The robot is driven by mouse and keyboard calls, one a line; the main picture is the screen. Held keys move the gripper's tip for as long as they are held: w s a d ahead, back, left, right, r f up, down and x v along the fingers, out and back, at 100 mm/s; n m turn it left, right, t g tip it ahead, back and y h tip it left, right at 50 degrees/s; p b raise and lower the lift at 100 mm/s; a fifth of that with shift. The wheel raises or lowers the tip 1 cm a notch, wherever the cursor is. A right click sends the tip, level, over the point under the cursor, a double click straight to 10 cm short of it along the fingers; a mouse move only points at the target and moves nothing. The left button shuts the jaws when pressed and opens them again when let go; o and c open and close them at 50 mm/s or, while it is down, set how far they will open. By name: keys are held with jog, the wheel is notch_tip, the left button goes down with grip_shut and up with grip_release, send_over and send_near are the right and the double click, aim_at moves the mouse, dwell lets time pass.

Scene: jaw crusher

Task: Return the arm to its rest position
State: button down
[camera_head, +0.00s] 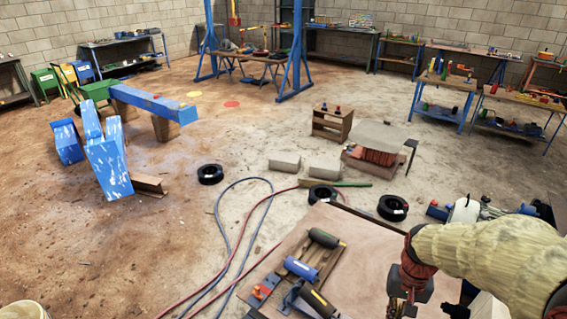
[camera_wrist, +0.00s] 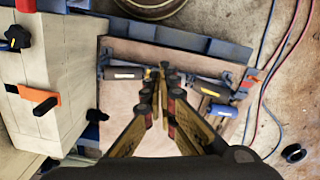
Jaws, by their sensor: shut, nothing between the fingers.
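My arm, in a cream padded sleeve (camera_head: 485,262), reaches in from the right edge of the head view. My gripper (camera_head: 398,306) hangs down at its end, above the brown tabletop (camera_head: 365,262), right of a wooden tool board (camera_head: 262,276). In the wrist view my gripper (camera_wrist: 163,72) has its fingers drawn together with nothing held. The lower part of the gripper meets the frame edge in the head view.
A pale box with a black knob and an orange lever (camera_wrist: 40,100) stands left in the wrist view. Red and blue hoses (camera_head: 228,215) cross the floor. Black tyres (camera_head: 392,207) and concrete blocks (camera_head: 284,163) lie beyond the table. Blue machine parts (camera_head: 108,165) stand left; open floor lies between.

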jog(key=s+a+r+n+t, duration=0.2)
jog(key=a+r, duration=0.3)
jog(key=r, duration=0.4)
jog(key=s+a+r+n+t, duration=0.2)
jog(key=s+a+r+t, duration=0.2)
jog(key=r, duration=0.6)
jog(key=shift+s+a+n, duration=0.3)
jog(key=shift+s+a, duration=0.15)
jog(key=shift+a, duration=0.5)
